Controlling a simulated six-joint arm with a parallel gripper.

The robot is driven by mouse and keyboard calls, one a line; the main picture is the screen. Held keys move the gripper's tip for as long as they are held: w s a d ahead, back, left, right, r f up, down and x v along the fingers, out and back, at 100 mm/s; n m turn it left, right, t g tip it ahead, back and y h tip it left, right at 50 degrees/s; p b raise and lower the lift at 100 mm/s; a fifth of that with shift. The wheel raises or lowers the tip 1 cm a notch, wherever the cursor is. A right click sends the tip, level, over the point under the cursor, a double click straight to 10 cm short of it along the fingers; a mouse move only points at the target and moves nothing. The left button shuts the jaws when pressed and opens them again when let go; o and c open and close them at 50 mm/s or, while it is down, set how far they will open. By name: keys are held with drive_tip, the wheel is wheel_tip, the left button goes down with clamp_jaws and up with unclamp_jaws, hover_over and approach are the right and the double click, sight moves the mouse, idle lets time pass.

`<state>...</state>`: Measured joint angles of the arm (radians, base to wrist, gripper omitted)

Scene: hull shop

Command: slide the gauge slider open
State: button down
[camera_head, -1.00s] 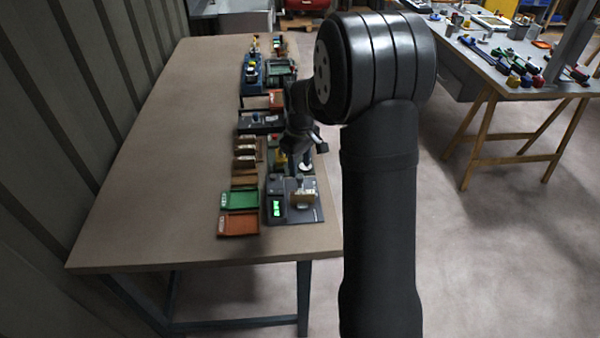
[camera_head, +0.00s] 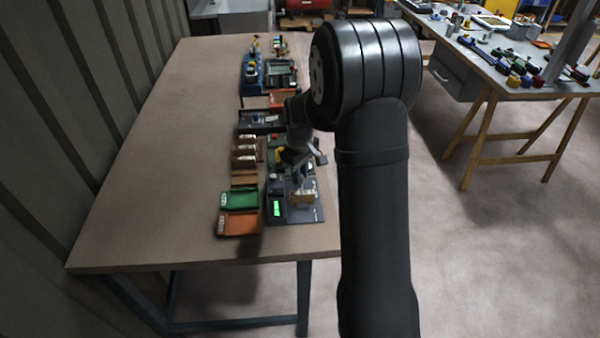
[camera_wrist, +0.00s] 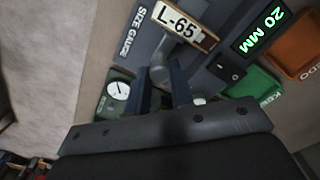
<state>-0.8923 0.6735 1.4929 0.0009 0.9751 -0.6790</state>
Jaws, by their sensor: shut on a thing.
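The size gauge (camera_wrist: 118,60) is a dark grey plate lettered "SIZE GAUGE", with a green display (camera_wrist: 262,32) reading "20 MM". It stands near the front end of the bench in the head view (camera_head: 312,214). A tan block labelled "L-65" (camera_wrist: 184,24) sits on the gauge. My gripper (camera_wrist: 162,80) is over the gauge, just beside the block, with its fingers closed on the grey slider knob (camera_wrist: 160,72). The fingers partly hide the knob and the slider under it. In the head view my gripper (camera_head: 298,172) is small and dark against the gauge.
Green (camera_head: 238,199) and orange (camera_head: 238,224) trays lie left of the gauge. A round dial gauge (camera_wrist: 118,92) stands close by my gripper. Brown trays (camera_head: 245,152) and other fixtures line the bench behind. The bench's left side (camera_head: 150,190) is bare.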

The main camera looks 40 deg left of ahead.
drive_tip(key=shift+w+a, duration=0.75)
drive_tip(key=c, duration=1.3)
unclamp_jaws()
drive_tip(key=shift+o, duration=0.2)
wheel_tip(320, 180, up, 18)
drive_tip(key=shift+f, duration=0.25)
drive_tip(key=shift+f, duration=0.1)
